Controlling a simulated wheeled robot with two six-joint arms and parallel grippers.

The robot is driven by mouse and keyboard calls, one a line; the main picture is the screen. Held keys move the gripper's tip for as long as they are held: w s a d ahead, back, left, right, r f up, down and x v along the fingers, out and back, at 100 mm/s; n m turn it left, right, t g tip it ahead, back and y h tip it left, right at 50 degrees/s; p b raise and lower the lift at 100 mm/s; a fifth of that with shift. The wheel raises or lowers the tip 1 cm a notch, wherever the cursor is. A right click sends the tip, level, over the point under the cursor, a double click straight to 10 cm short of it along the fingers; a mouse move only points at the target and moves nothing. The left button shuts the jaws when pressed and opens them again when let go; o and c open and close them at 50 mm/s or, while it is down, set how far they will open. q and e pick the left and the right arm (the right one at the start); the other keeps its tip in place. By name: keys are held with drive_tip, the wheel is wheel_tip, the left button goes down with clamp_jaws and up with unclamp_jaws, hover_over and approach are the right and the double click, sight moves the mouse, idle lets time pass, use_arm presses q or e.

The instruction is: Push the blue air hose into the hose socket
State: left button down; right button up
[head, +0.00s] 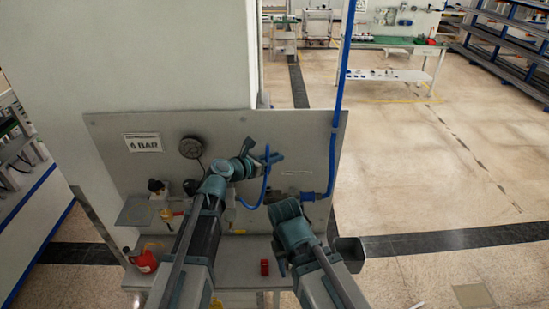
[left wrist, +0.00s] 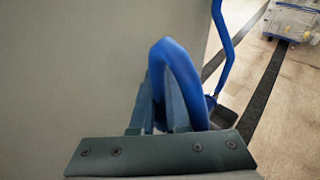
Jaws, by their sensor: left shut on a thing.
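The blue air hose (head: 266,180) hangs in a curve in front of the grey panel, below and beside my left gripper (head: 268,157). In the left wrist view, the hose (left wrist: 178,75) bends in a thick loop between the fingers of my left gripper (left wrist: 168,115), which is shut on it. The hose's free end is not clear in either view. I cannot make out the hose socket for sure; my left arm covers part of the panel. My right gripper (head: 282,265) is low in front of the panel, and its fingers are too unclear to read.
The grey panel (head: 110,135) carries a "6 BAR" label (head: 143,143), a round dark gauge (head: 192,147) and a brass-coloured fitting (head: 167,214). A blue pipe (head: 340,90) runs down its right side. A red block (head: 265,267) and a red item (head: 145,262) are on the shelf below.

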sight(269, 172)
use_arm(q)
drive_tip(key=shift+f+b, duration=2.5)
drive_tip(key=shift+f, duration=0.2)
drive_tip(key=shift+f+b, duration=1.35)
drive_tip(key=c, duration=0.8)
unclamp_jaws()
drive_tip(key=shift+c, duration=0.2)
drive_tip(key=p+v, duration=0.4)
drive_tip(key=v, duration=1)
drive_tip(key=shift+d, duration=0.1)
